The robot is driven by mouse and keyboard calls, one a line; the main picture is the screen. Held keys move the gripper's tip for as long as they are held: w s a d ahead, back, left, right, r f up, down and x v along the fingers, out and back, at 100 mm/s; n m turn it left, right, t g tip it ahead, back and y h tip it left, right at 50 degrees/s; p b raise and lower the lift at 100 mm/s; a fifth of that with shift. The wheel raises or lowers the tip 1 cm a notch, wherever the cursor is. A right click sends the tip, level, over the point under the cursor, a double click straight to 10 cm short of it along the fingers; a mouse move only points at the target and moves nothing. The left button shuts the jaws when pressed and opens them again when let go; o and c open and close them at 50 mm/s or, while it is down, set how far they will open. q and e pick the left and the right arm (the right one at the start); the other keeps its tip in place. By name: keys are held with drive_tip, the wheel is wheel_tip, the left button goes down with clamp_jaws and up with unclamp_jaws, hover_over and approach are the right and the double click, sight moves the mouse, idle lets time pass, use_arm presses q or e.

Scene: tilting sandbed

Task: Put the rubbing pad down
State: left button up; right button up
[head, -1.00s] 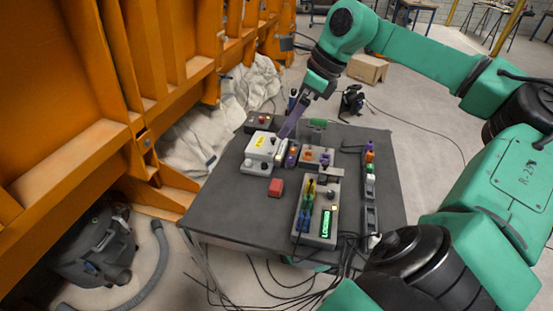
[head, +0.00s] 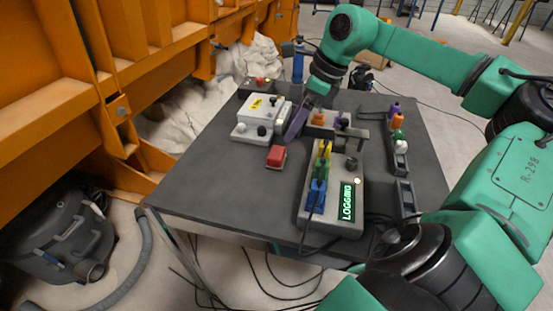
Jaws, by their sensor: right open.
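The red block (head: 277,154) with a grey underside lies on the dark table top, in front of the light grey box; I take it to be the rubbing pad. My right gripper (head: 292,127), with purple fingers, points down just behind and to the right of the block, beside the box. It is open, and no held thing shows in it. The fingers overlap each other in this view, so the gap between them is hidden. I cannot tell whether the tips touch the table. My left gripper is not in view.
The light grey box (head: 262,113) with black knobs stands left of my gripper. A logger (head: 334,213) with coloured plugs and a lit "LOGGING" display stands to the right. A rack (head: 399,165) holds connectors farther right. The left front of the table (head: 218,185) is bare.

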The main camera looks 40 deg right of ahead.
sight(277, 152)
drive_tip(key=p+x, duration=0.1)
drive_tip(key=x, duration=0.9)
drive_tip(key=shift+p, duration=0.35)
drive_tip(key=shift+f+b, duration=0.3)
drive_tip(key=shift+f, duration=0.3)
drive_tip(key=shift+w+f, duration=0.15)
drive_tip(key=shift+f, duration=0.15)
drive_tip(key=shift+w+a+f, duration=0.15)
drive_tip(key=shift+w+f, duration=0.05)
drive_tip(key=shift+f, duration=0.05)
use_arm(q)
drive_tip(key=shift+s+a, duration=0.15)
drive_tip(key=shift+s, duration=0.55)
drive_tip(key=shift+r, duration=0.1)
use_arm(e)
drive_tip(key=c, duration=1.4)
